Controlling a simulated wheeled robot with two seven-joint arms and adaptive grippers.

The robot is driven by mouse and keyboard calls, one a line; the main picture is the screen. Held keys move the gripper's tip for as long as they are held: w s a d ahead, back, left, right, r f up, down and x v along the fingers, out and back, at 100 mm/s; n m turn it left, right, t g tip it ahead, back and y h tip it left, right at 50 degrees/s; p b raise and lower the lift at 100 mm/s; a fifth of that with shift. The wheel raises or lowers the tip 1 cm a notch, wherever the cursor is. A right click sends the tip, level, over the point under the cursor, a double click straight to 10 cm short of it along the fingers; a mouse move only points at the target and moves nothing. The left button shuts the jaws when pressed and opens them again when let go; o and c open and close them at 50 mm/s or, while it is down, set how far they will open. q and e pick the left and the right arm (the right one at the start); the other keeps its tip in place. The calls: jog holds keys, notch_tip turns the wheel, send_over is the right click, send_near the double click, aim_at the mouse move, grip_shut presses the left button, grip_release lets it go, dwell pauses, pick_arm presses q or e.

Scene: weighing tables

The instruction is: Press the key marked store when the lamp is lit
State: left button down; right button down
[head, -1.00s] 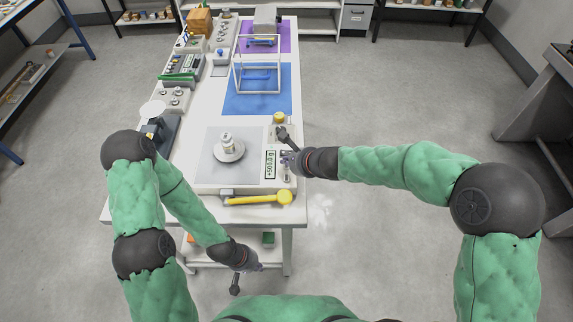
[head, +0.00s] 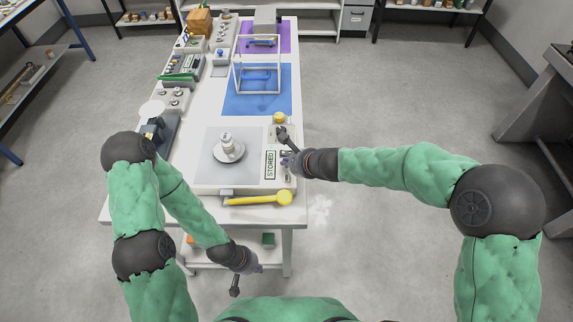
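The scale (head: 210,185) stands at the near end of the white table. A silver weight (head: 227,142) sits on its round pan (head: 229,154). Its display (head: 270,164) reads "STORED". My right gripper (head: 284,146) is over the scale's right edge, beside the display, and covers part of the key panel (head: 287,178). I cannot make out the store key or the lamp, nor whether the fingers touch a key. My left gripper (head: 240,279) hangs low in front of the table, away from the scale. The finger openings of both grippers are too small to judge.
A yellow-handled tool (head: 258,199) lies along the scale's front edge. A yellow knob (head: 279,118) is just behind my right gripper. A white frame (head: 258,75) stands on the blue mat (head: 245,103). The floor at right is clear.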

jog(key=shift+r+p, duration=0.65)
jog(key=shift+r, duration=0.1)
notch_tip(320, 180, up, 5)
jog(key=p, duration=0.4)
jog(key=shift+p, duration=0.3)
dwell(0.6)
